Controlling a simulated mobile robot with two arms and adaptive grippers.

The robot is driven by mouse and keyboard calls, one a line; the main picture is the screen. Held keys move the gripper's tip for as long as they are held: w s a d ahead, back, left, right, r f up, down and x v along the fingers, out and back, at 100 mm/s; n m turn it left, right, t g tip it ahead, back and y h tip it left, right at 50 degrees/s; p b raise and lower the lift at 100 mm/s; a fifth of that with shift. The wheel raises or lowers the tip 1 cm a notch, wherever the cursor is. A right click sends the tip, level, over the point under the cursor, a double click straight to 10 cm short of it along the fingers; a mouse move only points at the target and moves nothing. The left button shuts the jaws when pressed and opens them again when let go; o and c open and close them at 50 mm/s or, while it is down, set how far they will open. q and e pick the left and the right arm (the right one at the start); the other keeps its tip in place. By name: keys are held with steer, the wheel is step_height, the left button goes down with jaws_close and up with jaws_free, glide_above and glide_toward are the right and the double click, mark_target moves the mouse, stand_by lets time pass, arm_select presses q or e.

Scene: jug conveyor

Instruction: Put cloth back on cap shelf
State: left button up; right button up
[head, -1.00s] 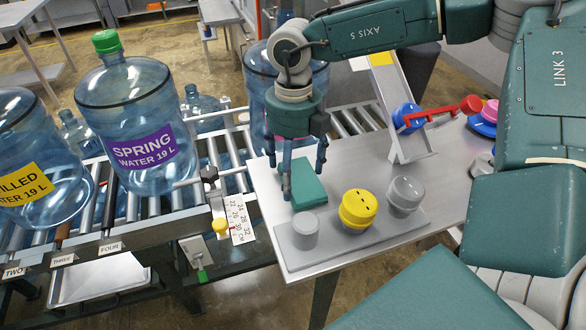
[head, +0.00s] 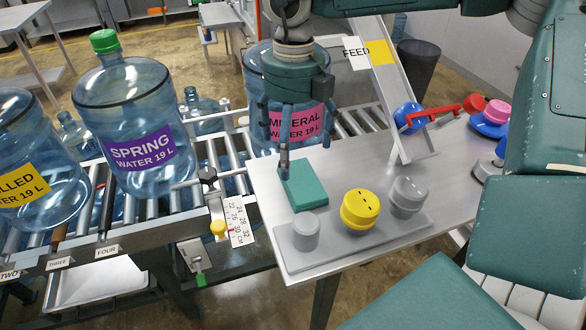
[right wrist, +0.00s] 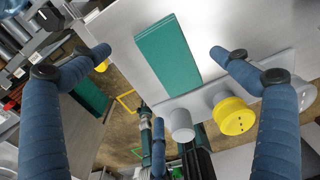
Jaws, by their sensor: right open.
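The folded green cloth (head: 304,188) lies flat on the metal table top (head: 352,168), just behind the grey strip with caps. It also shows in the right wrist view (right wrist: 168,50), lying between the spread fingers. My right gripper (head: 305,158) is open and empty, above and slightly behind the cloth, with its fingers pointing down. No finger appears to touch the cloth. My left gripper is not in view. Which surface is called the cap shelf cannot be told from labels.
The grey strip (head: 340,250) carries a yellow cap (head: 360,210) and grey caps. Behind the gripper, a mineral water jug (head: 280,75) stands on the roller conveyor; a spring water jug (head: 135,120) is left. A slanted chute (head: 400,90) with a blue cap stands to the right.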

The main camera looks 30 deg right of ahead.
mark_target(293, 174)
step_height(293, 174, up, 6)
steer(key=shift+w+d+f+b, duration=0.1)
steer(key=shift+b, duration=0.3)
stand_by(0.3)
